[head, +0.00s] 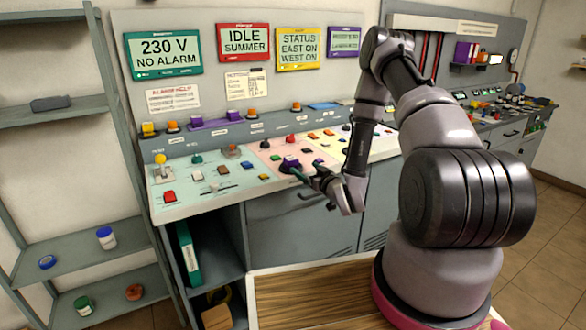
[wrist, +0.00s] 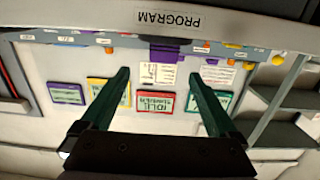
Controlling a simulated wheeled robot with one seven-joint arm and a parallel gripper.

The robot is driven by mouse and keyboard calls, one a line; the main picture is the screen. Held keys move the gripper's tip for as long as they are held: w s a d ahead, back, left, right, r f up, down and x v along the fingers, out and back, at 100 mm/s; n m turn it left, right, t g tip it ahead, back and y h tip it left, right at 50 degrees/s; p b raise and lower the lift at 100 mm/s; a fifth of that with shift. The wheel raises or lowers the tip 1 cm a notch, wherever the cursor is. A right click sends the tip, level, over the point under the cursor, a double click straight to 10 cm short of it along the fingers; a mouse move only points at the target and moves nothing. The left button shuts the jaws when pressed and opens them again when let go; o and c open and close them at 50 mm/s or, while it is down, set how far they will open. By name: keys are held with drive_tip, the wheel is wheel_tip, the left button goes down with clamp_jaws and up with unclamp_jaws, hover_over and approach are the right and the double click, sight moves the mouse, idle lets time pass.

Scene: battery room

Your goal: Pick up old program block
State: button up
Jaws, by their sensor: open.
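My gripper (head: 303,172) is over the front half of the console, its two dark green fingers spread and nothing seen between them. The fingers also show in the wrist view (wrist: 160,72), wide apart. A purple block (head: 291,161) is on the console right by the fingertips, partly hidden; I cannot tell whether they touch. An upside-down PROGRAM label (wrist: 168,19) is on a grey surface at the top of the wrist view. Two more purple blocks, a left one (head: 195,124) and a right one (head: 233,116), are on the rear ledge. I cannot tell which block is the old one.
The console (head: 185,203) carries several buttons, knobs and a yellow-topped lever (head: 160,163) around the gripper. Signs, including the red-framed IDLE SUMMER sign (head: 243,42), hang behind. Grey shelves (head: 75,260) stand at left. A wooden top (head: 310,295) lies in front.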

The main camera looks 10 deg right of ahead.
sight(294, 163)
drive_tip(key=x, duration=1)
drive_tip(key=shift+w+a+f, duration=0.1)
drive_tip(key=shift+a+f, duration=0.15)
drive_tip(key=c, duration=1.5)
